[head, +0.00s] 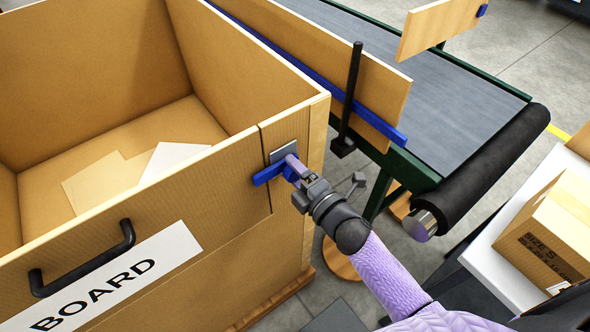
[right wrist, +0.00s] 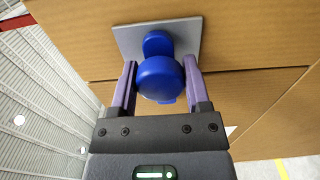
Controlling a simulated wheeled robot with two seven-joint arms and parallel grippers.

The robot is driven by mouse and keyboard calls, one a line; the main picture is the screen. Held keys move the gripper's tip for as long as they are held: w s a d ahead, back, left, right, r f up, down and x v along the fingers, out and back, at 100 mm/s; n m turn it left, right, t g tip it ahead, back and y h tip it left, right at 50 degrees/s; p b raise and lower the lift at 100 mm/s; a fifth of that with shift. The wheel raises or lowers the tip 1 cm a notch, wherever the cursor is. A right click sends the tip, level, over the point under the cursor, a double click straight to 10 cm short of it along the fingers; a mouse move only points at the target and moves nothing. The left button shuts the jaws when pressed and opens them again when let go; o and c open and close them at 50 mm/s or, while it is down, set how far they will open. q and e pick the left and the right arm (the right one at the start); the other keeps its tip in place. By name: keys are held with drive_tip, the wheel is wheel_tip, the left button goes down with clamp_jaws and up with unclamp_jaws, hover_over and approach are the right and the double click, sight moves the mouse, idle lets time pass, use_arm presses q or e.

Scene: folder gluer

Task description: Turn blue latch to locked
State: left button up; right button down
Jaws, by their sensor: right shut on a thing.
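The blue latch (head: 268,174) sits on a grey metal plate (head: 284,151) at the upper right corner of the cardboard bin's front wall. Its bar points left and slightly down in the head view. My right gripper (head: 291,168) is at the latch, its fingers either side of the blue knob. In the right wrist view the round blue knob (right wrist: 159,77) lies between the two purple fingers (right wrist: 160,88), with the grey plate (right wrist: 186,42) behind it. The fingers hide part of the latch in the head view. My left gripper is not in view.
The open cardboard bin (head: 225,190) has a black handle (head: 82,258), a BOARD label and loose sheets inside. A conveyor (head: 420,75) with a dark roller (head: 490,160) runs behind it. A SIZE S carton (head: 550,225) stands on a white surface at right.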

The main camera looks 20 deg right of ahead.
drive_tip(key=shift+c, duration=0.3)
unclamp_jaws()
drive_tip(key=v, duration=1)
drive_tip(key=shift+f, duration=0.1)
